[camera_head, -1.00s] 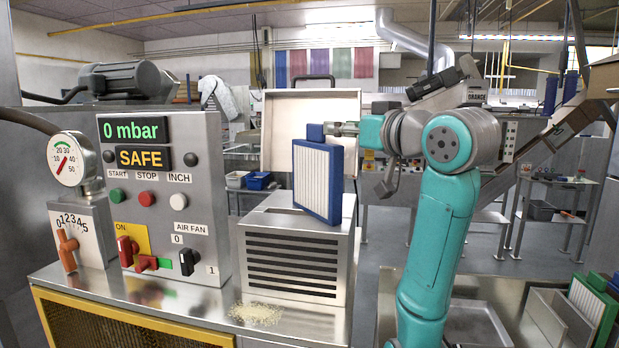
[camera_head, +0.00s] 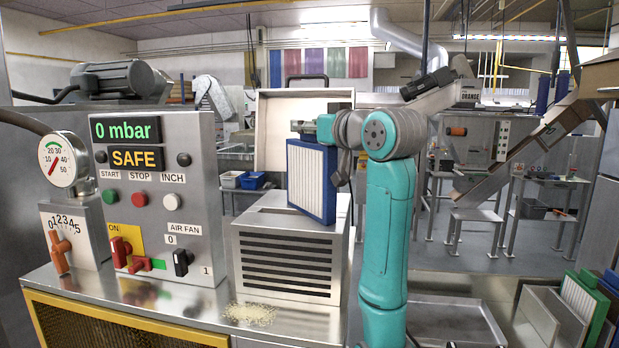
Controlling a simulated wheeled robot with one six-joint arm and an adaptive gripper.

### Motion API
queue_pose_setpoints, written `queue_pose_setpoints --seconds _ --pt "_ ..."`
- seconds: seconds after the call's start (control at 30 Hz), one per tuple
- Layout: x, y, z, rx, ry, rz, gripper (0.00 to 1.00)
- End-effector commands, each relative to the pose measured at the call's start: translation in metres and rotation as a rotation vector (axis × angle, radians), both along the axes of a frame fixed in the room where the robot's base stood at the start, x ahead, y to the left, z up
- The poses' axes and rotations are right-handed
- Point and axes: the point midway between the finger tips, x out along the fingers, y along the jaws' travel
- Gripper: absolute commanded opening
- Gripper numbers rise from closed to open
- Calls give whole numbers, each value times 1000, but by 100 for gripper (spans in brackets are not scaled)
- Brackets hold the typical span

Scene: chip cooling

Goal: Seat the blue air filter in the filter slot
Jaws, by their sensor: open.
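The blue air filter (camera_head: 312,180), a blue frame around a white pleated face, stands upright and slightly tilted at the top of the grey louvred housing (camera_head: 290,262). The housing's lid (camera_head: 268,150) is raised behind it.
The control panel (camera_head: 155,215) at left reads 0 mbar and SAFE. A pile of pale crumbs (camera_head: 249,314) lies on the steel bench before the housing. A green-framed filter (camera_head: 582,300) stands in a rack at lower right, beside an empty metal tray (camera_head: 455,322).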

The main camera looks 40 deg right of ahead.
Motion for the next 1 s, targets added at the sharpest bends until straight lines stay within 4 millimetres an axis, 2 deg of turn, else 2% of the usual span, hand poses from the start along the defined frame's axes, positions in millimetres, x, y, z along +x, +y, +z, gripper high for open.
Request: queue_pose_setpoints --seconds 0.07,0.23,0.73,1.0 --pt "0 0 0 0 0 0 44" --pt "0 0 0 0 0 0 1" --pt "0 0 1 0 -1 1 0" --pt "13 3 10 0 -1 4 0"
